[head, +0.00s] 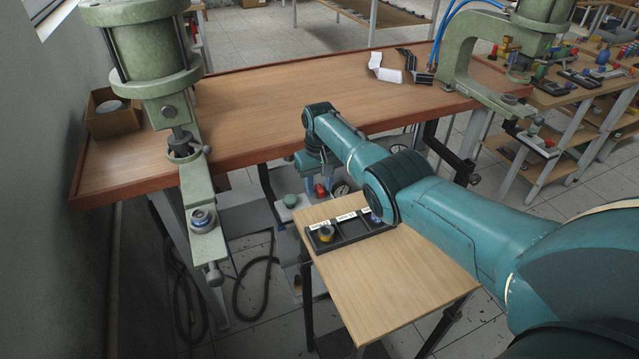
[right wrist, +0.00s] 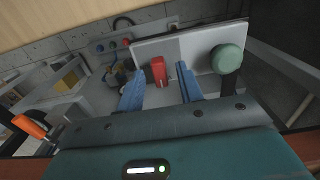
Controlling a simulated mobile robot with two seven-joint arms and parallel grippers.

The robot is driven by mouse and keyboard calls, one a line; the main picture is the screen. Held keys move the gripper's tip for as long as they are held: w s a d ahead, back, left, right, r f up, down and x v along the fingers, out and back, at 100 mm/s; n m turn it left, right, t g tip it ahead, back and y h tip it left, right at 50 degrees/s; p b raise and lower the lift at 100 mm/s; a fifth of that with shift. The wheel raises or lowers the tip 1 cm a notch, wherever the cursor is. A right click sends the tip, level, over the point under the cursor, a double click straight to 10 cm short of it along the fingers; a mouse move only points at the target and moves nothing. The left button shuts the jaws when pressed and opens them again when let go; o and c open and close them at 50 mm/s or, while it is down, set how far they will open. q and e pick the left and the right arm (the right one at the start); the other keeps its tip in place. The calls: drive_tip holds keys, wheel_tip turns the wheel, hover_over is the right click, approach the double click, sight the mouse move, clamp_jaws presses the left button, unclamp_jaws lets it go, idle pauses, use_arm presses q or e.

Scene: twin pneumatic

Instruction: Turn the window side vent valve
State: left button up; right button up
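A red valve handle (right wrist: 158,71) stands on a pale grey panel (right wrist: 198,40) in the right wrist view; it also shows in the head view (head: 320,190) below the bench edge. My right gripper (head: 319,179) points down over it. In the right wrist view its two blue fingers (right wrist: 160,78) are open, one on each side of the red handle, with a gap at both sides. A round green knob (right wrist: 227,58) is right of the fingers. Which valve is the window side one is not marked. My left gripper is out of view.
A small wooden table (head: 395,275) with a black parts tray (head: 352,236) stands close to my right arm. The long bench (head: 260,115) carries two green presses (head: 155,50) (head: 480,60). A gauge (head: 341,188) is beside the red handle. An orange handle (right wrist: 30,126) is at left.

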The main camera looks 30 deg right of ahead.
sight(320, 188)
wheel_tip(320, 188, up, 13)
drive_tip(key=p, duration=0.2)
idle(0.4)
idle(0.3)
drive_tip(key=shift+s+d, duration=0.1)
